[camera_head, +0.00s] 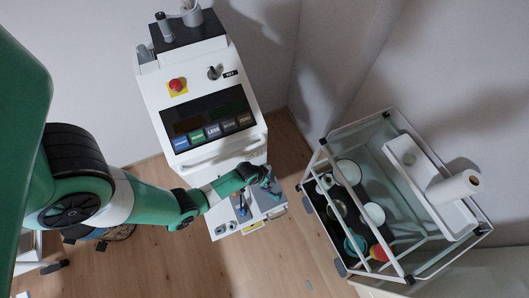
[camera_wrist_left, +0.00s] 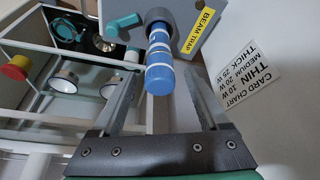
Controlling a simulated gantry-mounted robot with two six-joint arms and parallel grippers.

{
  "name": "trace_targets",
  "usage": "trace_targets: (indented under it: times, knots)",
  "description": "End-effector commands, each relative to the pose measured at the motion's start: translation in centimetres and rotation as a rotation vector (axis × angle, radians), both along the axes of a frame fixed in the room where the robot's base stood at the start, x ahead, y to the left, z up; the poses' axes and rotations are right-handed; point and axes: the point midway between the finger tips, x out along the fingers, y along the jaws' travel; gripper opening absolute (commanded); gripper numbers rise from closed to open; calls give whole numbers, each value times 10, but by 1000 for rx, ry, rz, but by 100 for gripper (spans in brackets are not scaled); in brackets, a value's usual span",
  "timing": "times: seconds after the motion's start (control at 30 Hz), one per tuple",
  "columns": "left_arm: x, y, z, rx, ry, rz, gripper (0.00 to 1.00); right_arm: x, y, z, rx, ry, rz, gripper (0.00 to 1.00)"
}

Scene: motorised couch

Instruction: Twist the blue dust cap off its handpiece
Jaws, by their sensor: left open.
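A blue cylinder with white bands, which looks like the blue dust cap and its handpiece (camera_wrist_left: 159,72), sticks out of a dark grey collar in the left wrist view. I cannot tell exactly where the cap ends and the handpiece begins. My left gripper (camera_wrist_left: 160,84) is open, with one finger on each side of the blue end. A gap shows on both sides, so the fingers look apart from it. In the head view my left gripper (camera_head: 268,181) is over the grey shelf (camera_head: 247,213) on the cart's front, and the arm hides part of it. My right gripper is not in view.
A yellow BEAM TRAP label (camera_wrist_left: 200,30) and a teal part (camera_wrist_left: 124,25) are beside the collar. The white cart (camera_head: 207,100) carries a red stop button (camera_head: 176,85). A glass-sided trolley (camera_head: 400,195) with jars stands to the right. Bare floor lies between them.

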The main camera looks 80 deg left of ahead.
Motion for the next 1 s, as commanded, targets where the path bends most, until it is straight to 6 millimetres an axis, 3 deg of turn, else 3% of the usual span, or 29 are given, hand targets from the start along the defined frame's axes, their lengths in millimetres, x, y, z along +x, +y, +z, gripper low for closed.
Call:
trace_targets:
  times: [0.1,0.53,0.57,0.6,0.83,1.0]
  knots:
    - [0,0,1,0,0,0,78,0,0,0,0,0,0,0]
    - [0,0,1,0,0,0,0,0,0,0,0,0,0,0]
    - [0,0,1,0,0,0,0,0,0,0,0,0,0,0]
    - [0,0,1,0,0,0,40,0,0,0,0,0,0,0]
    - [0,0,1,0,0,0,0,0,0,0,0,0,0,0]
    - [0,0,1,0,0,12,0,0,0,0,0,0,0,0]
